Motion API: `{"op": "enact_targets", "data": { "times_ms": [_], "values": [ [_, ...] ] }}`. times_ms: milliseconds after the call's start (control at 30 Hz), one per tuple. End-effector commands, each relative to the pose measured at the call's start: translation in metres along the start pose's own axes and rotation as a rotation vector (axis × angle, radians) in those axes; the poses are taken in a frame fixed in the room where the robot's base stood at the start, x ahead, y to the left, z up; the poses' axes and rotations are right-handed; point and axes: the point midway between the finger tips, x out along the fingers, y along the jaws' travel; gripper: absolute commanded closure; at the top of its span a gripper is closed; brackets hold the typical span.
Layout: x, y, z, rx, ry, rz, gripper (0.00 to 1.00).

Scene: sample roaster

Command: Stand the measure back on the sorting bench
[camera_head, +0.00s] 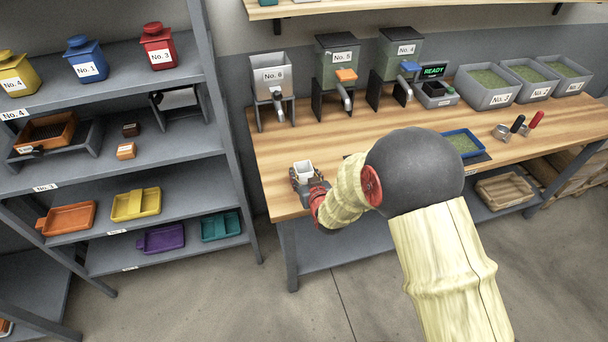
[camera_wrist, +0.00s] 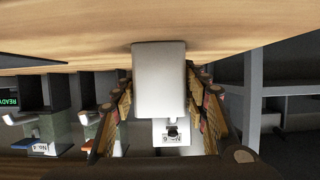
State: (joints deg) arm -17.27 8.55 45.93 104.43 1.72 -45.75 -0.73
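The measure is a small white open-topped cup (camera_head: 304,169), upright at the left front part of the wooden sorting bench (camera_head: 275,185). My gripper (camera_head: 305,178) has its fingers around it. In the wrist view, which shows the scene upside down, the measure (camera_wrist: 158,85) fills the space between my fingers (camera_wrist: 159,80), with a fingertip against each side. Its base is at or just above the bench top (camera_wrist: 90,30); I cannot tell whether it touches.
The No. 6 hopper (camera_head: 272,82) stands behind the measure, with the No. 5 (camera_head: 338,60) and No. 4 (camera_head: 400,55) hoppers to its right. A blue-rimmed tray (camera_head: 482,145) lies farther right. Bare wood surrounds the measure. Grey shelving (camera_head: 200,130) stands left.

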Motion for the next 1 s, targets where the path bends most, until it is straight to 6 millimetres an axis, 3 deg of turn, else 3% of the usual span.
{"op": "enact_targets", "data": {
  "times_ms": [233, 633, 767, 1000],
  "values": [
    [0.000, 0.000, -0.001, 0.000, 0.000, 0.000, 0.40],
    [-0.002, 0.000, -0.005, 0.000, 0.000, 0.000, 0.40],
    [-0.021, 0.000, -0.005, 0.000, 0.000, 0.000, 0.40],
    [-0.072, 0.000, -0.006, 0.000, 0.001, 0.000, 0.40]
  ]
}}
